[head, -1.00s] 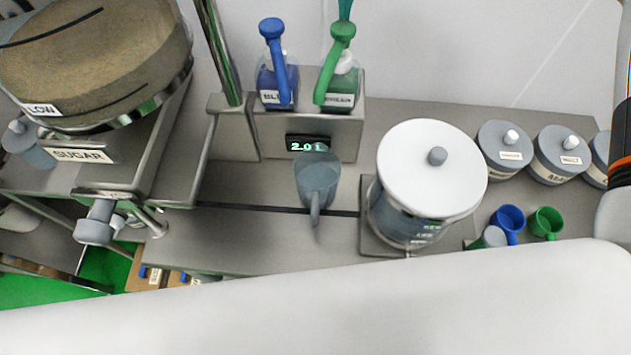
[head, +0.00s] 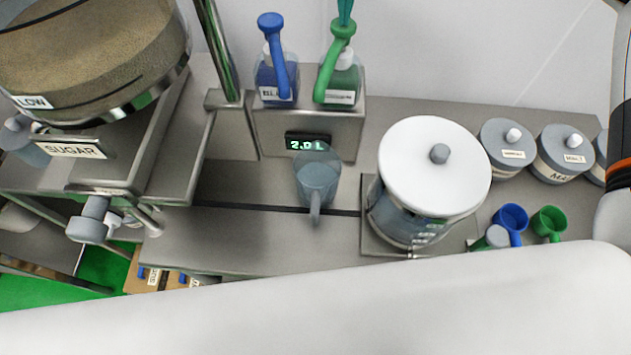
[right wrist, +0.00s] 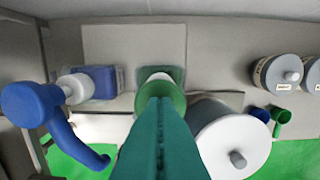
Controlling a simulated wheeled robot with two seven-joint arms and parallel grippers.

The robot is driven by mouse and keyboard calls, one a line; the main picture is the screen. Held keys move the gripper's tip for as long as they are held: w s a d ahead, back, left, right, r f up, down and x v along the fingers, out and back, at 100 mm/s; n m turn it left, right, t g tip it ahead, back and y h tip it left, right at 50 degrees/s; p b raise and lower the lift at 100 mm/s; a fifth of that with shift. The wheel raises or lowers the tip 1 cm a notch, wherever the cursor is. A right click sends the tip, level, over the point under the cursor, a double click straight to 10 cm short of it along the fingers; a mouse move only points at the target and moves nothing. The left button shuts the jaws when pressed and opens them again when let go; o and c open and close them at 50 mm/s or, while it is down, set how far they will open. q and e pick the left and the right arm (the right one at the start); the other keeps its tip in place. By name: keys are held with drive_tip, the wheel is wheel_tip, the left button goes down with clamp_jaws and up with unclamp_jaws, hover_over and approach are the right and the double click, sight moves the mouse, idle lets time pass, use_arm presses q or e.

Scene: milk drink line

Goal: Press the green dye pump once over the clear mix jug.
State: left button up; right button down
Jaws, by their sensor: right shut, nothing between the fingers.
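The green dye pump (head: 337,62) stands upright on the steel stand, its spout pointing toward the front. The clear mix jug (head: 317,177) sits below and in front of it, its handle toward me. A display (head: 307,143) behind the jug reads 2.0 L. My right gripper (head: 345,18) is shut and empty, its teal fingertips at the top of the green pump head; I cannot tell whether they touch. My left gripper is not in view.
A blue pump (head: 276,62) stands just left of the green one. A white-lidded container (head: 425,165) is right of the jug. Grey-lidded jars (head: 508,138) and small blue (head: 511,218) and green cups (head: 549,222) lie further right. A sugar hopper (head: 100,60) fills the upper left.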

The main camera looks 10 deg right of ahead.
drive_tip(key=shift+f+b, duration=0.3)
drive_tip(key=shift+f, duration=0.3)
drive_tip(key=shift+r+p, duration=1)
drive_tip(key=shift+r, duration=0.5)
drive_tip(key=shift+r, duration=0.1)
wheel_tip(320, 180, up, 6)
drive_tip(key=p, duration=0.4)
